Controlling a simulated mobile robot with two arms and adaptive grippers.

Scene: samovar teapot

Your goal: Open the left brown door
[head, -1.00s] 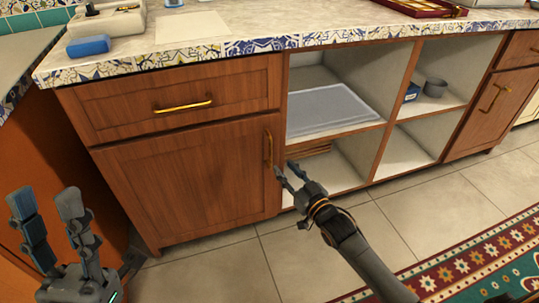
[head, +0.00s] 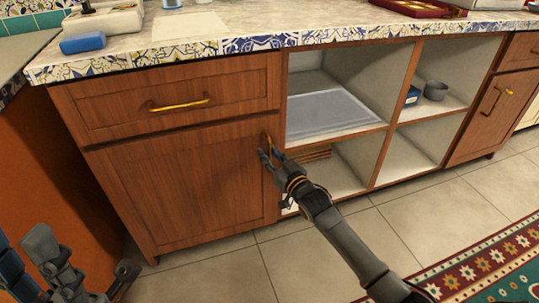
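The left brown door (head: 185,190) is shut, below a brown drawer with a gold handle. Its own gold handle (head: 267,141) stands upright near its right edge and is mostly hidden behind my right gripper. My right gripper (head: 267,154) is at this handle, with its fingertips at the handle's height. The fingers overlap the handle in the picture; I cannot tell whether they grip it. My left gripper (head: 25,250) is at the lower left, away from the door, its fingers apart and partly cut off by the frame.
Another brown door (head: 497,115) is at the far right. The tiled floor (head: 310,255) before the door is clear, with a patterned rug (head: 480,262) at lower right.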

